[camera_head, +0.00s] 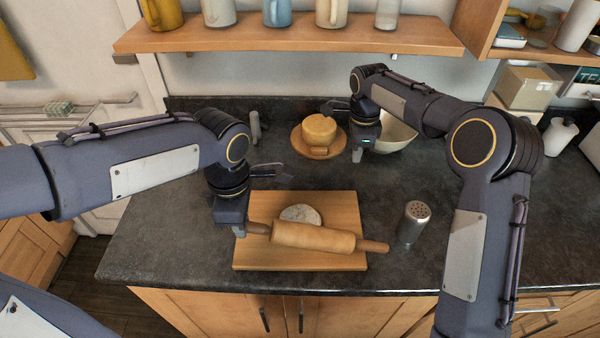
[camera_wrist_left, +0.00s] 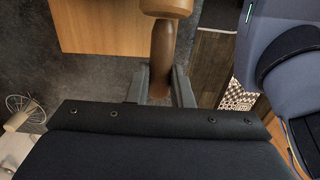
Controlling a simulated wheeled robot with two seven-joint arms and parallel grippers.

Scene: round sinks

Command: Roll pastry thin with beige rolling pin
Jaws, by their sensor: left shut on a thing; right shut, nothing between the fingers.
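The beige rolling pin (camera_head: 313,236) lies across the wooden board (camera_head: 343,203), its right handle near the board's right edge. A pale round piece of pastry (camera_head: 300,214) sits on the board just behind the pin, partly hidden by it. My left gripper (camera_head: 240,231) is shut on the pin's left handle. In the left wrist view the handle (camera_wrist_left: 162,52) stands between the two fingers (camera_wrist_left: 160,88). My right gripper (camera_head: 357,152) is shut and empty at the back, between a cheese wheel (camera_head: 319,130) and a pale bowl (camera_head: 395,133), well away from the pin.
A metal shaker (camera_head: 413,222) stands on the dark counter (camera_head: 165,223) right of the board. The cheese rests on a round wooden board behind. A shelf (camera_head: 290,35) with several mugs hangs above. The counter's front edge is close to the board.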

